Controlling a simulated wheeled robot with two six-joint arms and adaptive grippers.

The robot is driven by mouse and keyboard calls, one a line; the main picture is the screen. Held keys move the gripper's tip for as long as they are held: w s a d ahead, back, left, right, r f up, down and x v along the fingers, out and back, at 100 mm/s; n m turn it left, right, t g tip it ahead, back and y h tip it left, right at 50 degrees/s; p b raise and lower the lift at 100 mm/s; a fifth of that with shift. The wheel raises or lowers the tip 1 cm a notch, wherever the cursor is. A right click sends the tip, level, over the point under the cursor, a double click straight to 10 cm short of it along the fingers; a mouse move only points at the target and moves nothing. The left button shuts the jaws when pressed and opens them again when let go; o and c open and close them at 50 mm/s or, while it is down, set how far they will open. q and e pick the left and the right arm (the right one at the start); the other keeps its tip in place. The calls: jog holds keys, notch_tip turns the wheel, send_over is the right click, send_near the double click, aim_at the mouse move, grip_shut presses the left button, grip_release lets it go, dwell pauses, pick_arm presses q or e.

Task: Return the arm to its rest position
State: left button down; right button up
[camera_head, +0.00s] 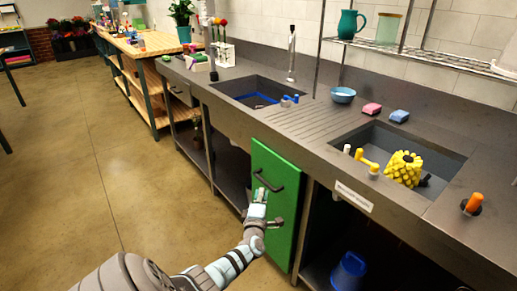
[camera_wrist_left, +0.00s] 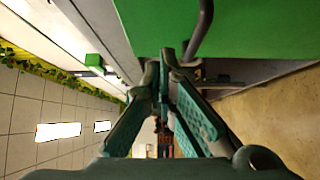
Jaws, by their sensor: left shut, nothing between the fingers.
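My left arm comes in from the bottom left in the head view, and its gripper (camera_head: 258,193) is in front of the green cabinet door (camera_head: 286,215), just below the dark door handle (camera_head: 268,185). In the left wrist view the two fingers of this gripper (camera_wrist_left: 166,60) come together at the tips with nothing between them. The green door (camera_wrist_left: 260,30) fills the top of that view, with the dark handle (camera_wrist_left: 203,25) close beside the fingertips. I cannot tell whether the gripper touches the handle. My right gripper is not in view.
The grey counter (camera_head: 305,125) with two sinks runs above the door. A blue bucket (camera_head: 348,272) stands in the open space below, right of the door. A yellow brush-like object (camera_head: 404,168) lies in the near sink. The floor (camera_head: 90,170) at left is clear.

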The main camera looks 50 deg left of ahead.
pick_arm(q)
jog(key=shift+v, duration=0.95)
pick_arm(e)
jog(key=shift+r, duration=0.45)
pick_arm(q)
jog(key=shift+f, duration=0.15)
jog(key=d+f+m+h+p, duration=0.1)
jog(key=d+f+m+h, duration=0.6)
jog(key=m, duration=0.5)
jog(key=s+d+f+m+g+h+p, duration=0.1)
jog(key=s+d+f+m+g+p, duration=0.1)
jog(key=s+d+f+m, duration=0.3)
jog(key=s+d+f+m+g+h+p, duration=0.1)
jog(key=s+d+f+m+g, duration=0.25)
jog(key=s+f, duration=0.35)
jog(key=s+d+f+m+g+p, duration=0.2)
jog(key=s+d, duration=0.1)
jog(key=s, duration=0.7)
jog(key=s+d+f+m+g+h+p, duration=0.1)
jog(key=s+d+f+m+g+p, duration=0.1)
jog(key=s, duration=0.9)
jog(key=s+d+f+m+g+h+p, duration=0.1)
jog(key=s+d, duration=0.4)
jog(key=s, duration=0.6)
jog(key=shift+f+m+g+p, duration=0.55)
jog(key=shift+f+g+p, duration=0.15)
jog(key=shift+f+g, duration=0.25)
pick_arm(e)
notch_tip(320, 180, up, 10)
